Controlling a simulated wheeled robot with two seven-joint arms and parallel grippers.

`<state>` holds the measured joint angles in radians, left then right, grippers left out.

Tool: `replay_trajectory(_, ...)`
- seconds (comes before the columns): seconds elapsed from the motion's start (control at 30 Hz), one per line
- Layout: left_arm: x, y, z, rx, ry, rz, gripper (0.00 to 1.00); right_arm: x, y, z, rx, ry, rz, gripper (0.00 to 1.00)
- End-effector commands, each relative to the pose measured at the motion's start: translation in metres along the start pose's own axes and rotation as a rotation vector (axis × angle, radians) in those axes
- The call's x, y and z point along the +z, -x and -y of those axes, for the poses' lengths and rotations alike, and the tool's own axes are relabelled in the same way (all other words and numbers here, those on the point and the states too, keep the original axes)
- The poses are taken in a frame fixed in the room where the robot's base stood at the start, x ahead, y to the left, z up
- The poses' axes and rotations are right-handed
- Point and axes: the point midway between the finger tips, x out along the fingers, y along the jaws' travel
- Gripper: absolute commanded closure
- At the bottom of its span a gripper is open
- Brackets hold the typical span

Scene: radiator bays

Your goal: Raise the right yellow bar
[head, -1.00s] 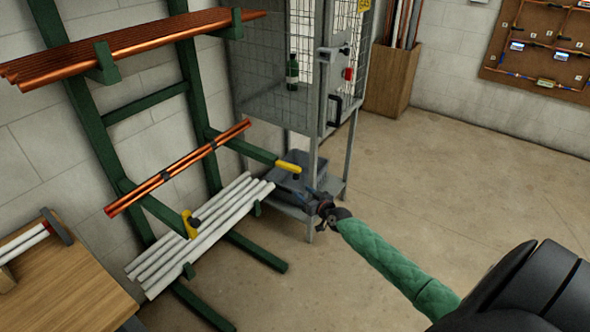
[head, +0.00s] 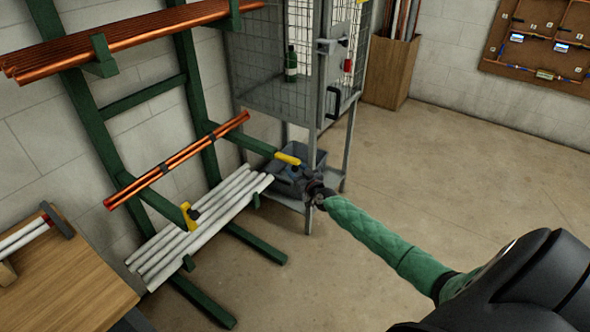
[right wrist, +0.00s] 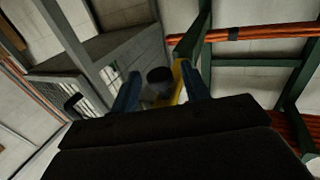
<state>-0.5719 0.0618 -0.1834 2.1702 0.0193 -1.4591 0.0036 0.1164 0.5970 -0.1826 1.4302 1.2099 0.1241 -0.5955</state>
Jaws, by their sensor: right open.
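The right yellow bar (head: 287,158) lies folded down, roughly in line with the tip of the rack's right green arm (head: 258,146). The left yellow bar (head: 189,216) stands upright at the tip of the left green arm. My right gripper (head: 300,178) is just below and right of the right bar. In the right wrist view its blue fingers (right wrist: 160,86) are open, with a dark round knob and the yellow bar (right wrist: 182,82) showing between or just beyond them. I cannot tell whether they touch. My left gripper is out of view.
Copper pipes (head: 180,160) rest across the two green arms, with white pipes (head: 200,230) below. A wire cage cabinet (head: 318,95) stands close behind my right gripper, with a grey bin (head: 310,160) on its low shelf. Floor to the right is clear.

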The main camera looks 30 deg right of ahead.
Motion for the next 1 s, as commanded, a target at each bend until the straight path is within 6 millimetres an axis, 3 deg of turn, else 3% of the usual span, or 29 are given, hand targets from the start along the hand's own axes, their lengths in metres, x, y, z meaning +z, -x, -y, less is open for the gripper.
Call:
replay_trajectory(0.5,0.0018,0.0001,0.0003,-0.001,-0.001,0.003,0.55,0.0001,-0.0113,-0.0002,0.001,0.001,0.0,0.54)
replay_trajectory(0.73,0.0009,0.0005,0.0003,-0.001,-0.001,0.002,0.55,0.0001,-0.0113,-0.0003,0.001,0.0,0.0,0.97)
replay_trajectory(1.0,-0.0017,0.0021,-0.0008,0.001,0.001,-0.004,0.55,-0.0009,-0.0112,-0.0021,0.001,0.002,0.004,1.0)
